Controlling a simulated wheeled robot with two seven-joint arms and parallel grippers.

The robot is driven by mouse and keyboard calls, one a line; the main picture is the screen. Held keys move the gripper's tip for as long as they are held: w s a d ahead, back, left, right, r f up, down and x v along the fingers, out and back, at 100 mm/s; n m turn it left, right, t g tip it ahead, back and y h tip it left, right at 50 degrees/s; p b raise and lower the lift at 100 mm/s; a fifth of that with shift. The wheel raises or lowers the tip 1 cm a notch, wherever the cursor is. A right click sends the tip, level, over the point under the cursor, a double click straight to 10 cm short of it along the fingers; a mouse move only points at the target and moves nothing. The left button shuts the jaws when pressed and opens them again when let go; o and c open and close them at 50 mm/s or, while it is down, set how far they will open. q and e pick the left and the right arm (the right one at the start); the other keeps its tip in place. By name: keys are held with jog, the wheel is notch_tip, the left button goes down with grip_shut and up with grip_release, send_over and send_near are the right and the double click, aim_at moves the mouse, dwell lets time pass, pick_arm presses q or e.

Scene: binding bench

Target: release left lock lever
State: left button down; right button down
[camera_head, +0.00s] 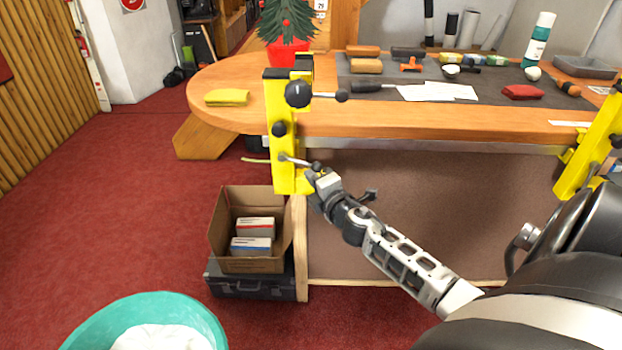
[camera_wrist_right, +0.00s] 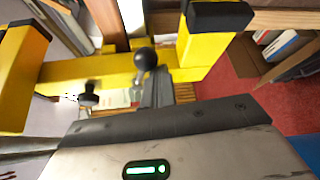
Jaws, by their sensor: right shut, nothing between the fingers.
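A yellow clamp post (camera_head: 281,155) stands at the left front corner of the bench. Low on it, a thin metal lever (camera_head: 298,161) runs right to a dark ball end. A second lever with a black ball (camera_head: 342,95) sticks out to the right higher up, beside a black round knob (camera_head: 298,93). My right gripper (camera_head: 318,177) is shut and empty, right at the lower lever's ball end. In the right wrist view, the fingers (camera_wrist_right: 156,92) are together just below a black ball (camera_wrist_right: 146,58); I cannot tell whether they touch. My left gripper is out of view.
The wooden bench top (camera_head: 230,108) holds tools, papers and a yellow cloth (camera_head: 228,98). A cardboard box (camera_head: 252,265) sits on a dark case below the post. A teal bin (camera_head: 195,312) is in front. Another yellow post (camera_head: 585,155) is at the right.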

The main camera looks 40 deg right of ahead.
jog(key=shift+d+r, duration=0.15)
jog(key=shift+r, duration=0.05)
dwell(0.3)
